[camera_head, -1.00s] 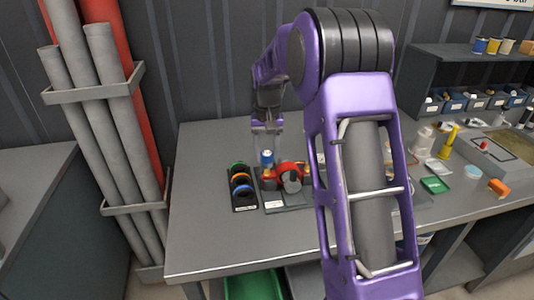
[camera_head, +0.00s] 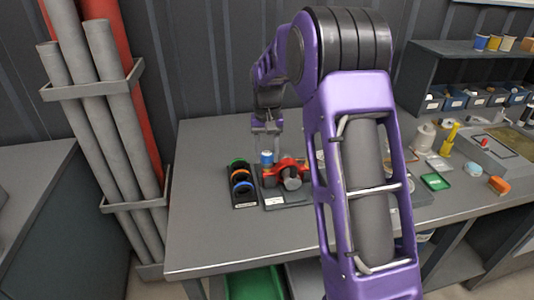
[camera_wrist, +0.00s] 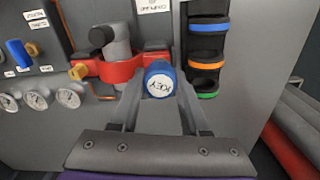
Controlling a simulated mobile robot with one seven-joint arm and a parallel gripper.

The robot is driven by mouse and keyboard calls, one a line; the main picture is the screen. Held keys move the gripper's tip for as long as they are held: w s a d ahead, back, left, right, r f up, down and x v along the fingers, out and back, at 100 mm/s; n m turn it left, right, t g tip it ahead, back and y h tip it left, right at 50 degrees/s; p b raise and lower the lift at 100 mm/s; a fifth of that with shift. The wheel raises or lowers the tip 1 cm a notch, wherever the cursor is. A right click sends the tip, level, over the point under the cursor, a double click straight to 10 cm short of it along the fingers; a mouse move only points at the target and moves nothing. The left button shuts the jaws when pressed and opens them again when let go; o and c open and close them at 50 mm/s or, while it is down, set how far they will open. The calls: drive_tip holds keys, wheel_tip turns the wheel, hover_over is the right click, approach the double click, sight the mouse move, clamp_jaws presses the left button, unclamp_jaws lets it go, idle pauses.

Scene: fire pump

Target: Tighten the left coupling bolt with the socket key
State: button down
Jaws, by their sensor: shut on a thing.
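The socket key (camera_wrist: 158,80) has a blue round head with a white "KEY" label. My gripper (camera_wrist: 160,90) has its two fingers closed around the key from both sides. In the head view the blue key (camera_head: 267,157) stands upright at the left end of the red coupling (camera_head: 291,170). In the wrist view the key covers one end of the red coupling (camera_wrist: 113,70); the bolt under it and the socket's seating are hidden. A brass bolt (camera_wrist: 78,72) shows at the coupling's other end. A grey pipe (camera_wrist: 112,43) passes through the coupling.
A black rack (camera_wrist: 206,58) with coloured rings stands close beside the key. Gauges (camera_wrist: 68,98) and a blue-handled valve (camera_wrist: 20,52) lie on the other side. Grey pipes (camera_head: 100,120) rise left of the bench (camera_head: 205,245). The bench front is clear.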

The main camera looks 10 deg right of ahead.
drive_tip(key=shift+f, duration=0.45)
idle(0.4)
drive_tip(key=m, duration=0.4)
drive_tip(key=shift+m+p, duration=0.3)
drive_tip(key=shift+p, duration=0.1)
drive_tip(key=shift+r+m, duration=0.1)
drive_tip(key=shift+m, duration=0.4)
drive_tip(key=m, duration=0.3)
drive_tip(key=shift+m+p, duration=0.3)
drive_tip(key=shift+p, duration=0.05)
